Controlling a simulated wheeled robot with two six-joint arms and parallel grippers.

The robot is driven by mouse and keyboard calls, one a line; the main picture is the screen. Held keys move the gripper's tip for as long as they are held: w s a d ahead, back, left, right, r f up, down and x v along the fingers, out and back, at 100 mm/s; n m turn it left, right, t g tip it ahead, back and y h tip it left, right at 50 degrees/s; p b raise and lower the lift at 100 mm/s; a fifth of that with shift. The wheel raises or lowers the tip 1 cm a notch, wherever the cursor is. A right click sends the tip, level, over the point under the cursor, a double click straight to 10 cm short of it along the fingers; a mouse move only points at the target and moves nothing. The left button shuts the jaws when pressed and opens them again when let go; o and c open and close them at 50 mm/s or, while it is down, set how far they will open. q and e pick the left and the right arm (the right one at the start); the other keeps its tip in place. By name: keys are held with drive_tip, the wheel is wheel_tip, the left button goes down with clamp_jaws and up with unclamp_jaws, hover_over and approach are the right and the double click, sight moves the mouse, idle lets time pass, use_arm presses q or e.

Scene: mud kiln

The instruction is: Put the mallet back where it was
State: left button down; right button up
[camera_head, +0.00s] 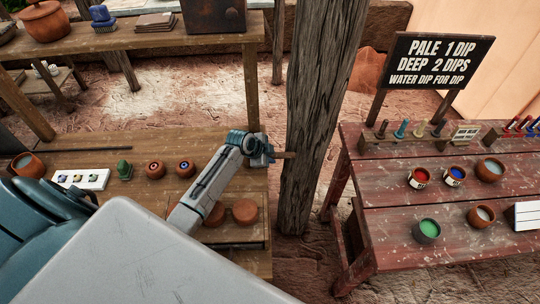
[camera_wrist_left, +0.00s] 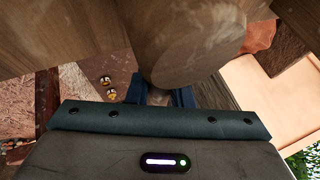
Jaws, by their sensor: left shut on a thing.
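My left gripper (camera_head: 266,151) is raised near the right edge of the left wooden table, in front of the thick post. It is shut on the mallet. In the left wrist view a wide round wooden end of the mallet (camera_wrist_left: 190,50) fills the top middle, just beyond the blue fingers (camera_wrist_left: 160,95). The gripped part is mostly hidden. My right gripper does not show.
A rough wooden post (camera_head: 312,110) stands close by the gripper. The left table (camera_head: 140,147) holds a white tray (camera_head: 82,179), a green piece (camera_head: 124,170) and round pots (camera_head: 186,169). A red table (camera_head: 450,195) with paint pots and a sign (camera_head: 440,60) is at right.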

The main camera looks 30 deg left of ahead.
use_arm(q)
drive_tip(key=c, duration=1.3)
unclamp_jaws()
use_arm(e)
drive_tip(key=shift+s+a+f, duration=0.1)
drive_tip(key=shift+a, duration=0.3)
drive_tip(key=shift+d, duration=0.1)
use_arm(q)
drive_tip(key=shift+r, duration=0.1)
drive_tip(key=shift+s+a+r, duration=0.1)
drive_tip(key=b+v, duration=0.2)
drive_tip(key=v, duration=0.9)
drive_tip(key=shift+s+r, duration=0.2)
drive_tip(key=shift+r, duration=0.05)
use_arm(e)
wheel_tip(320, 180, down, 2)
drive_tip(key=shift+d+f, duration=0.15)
